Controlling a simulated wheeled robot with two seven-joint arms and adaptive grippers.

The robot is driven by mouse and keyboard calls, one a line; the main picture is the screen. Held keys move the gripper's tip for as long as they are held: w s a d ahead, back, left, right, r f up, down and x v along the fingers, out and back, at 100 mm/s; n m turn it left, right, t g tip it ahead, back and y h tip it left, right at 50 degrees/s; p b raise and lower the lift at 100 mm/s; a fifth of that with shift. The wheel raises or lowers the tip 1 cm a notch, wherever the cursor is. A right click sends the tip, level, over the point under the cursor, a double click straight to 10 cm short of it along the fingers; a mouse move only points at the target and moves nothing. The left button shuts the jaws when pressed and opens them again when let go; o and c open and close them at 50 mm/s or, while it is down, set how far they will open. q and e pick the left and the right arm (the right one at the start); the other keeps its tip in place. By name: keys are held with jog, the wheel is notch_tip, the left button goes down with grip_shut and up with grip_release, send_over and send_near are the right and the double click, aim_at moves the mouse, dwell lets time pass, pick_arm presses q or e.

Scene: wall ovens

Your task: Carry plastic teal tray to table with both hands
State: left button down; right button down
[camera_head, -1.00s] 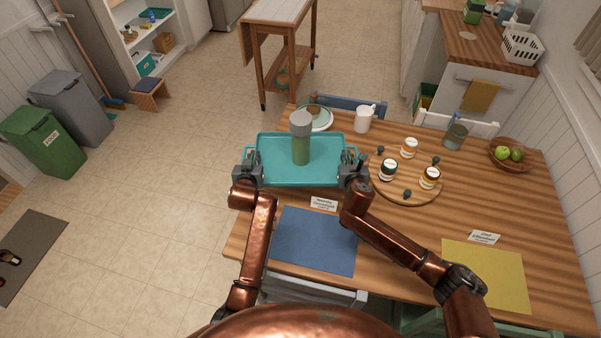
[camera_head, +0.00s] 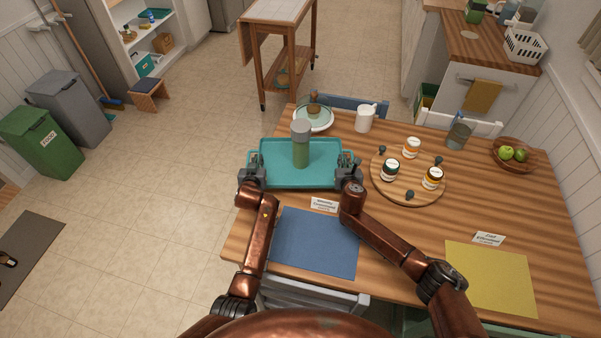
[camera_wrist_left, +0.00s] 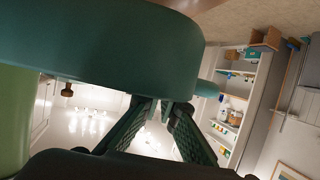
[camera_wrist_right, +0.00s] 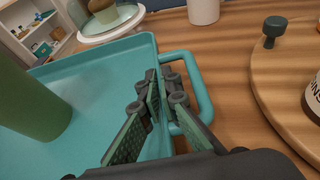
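The teal tray (camera_head: 325,178) is level over the left edge of the wooden table (camera_head: 400,240), beyond the blue mat. A green bottle with a grey cap (camera_head: 301,148) stands upright on it. My left gripper (camera_head: 253,172) is at the tray's left handle and my right gripper (camera_head: 349,172) at its right handle. In the left wrist view, my fingers (camera_wrist_left: 165,108) meet at the dark teal handle, which hides much. I cannot tell whether the tray touches the table.
A plate with food (camera_head: 313,121) and a white mug (camera_head: 365,119) stand behind the tray. A round board (camera_head: 408,190) with jars is close on its right. The blue mat (camera_head: 312,242) and yellow mat (camera_head: 490,278) lie nearer. Chairs (camera_head: 315,294) line the table.

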pick_arm(q)
jog(key=shift+w+a, duration=0.1)
jog(key=shift+w, duration=0.05)
pick_arm(e)
jog(key=shift+w+d+f, duration=0.1)
jog(key=shift+w+d, duration=0.05)
jog(key=shift+d, duration=0.05)
pick_arm(q)
jog(key=shift+f, duration=0.25)
pick_arm(e)
jog(key=shift+f, duration=0.15)
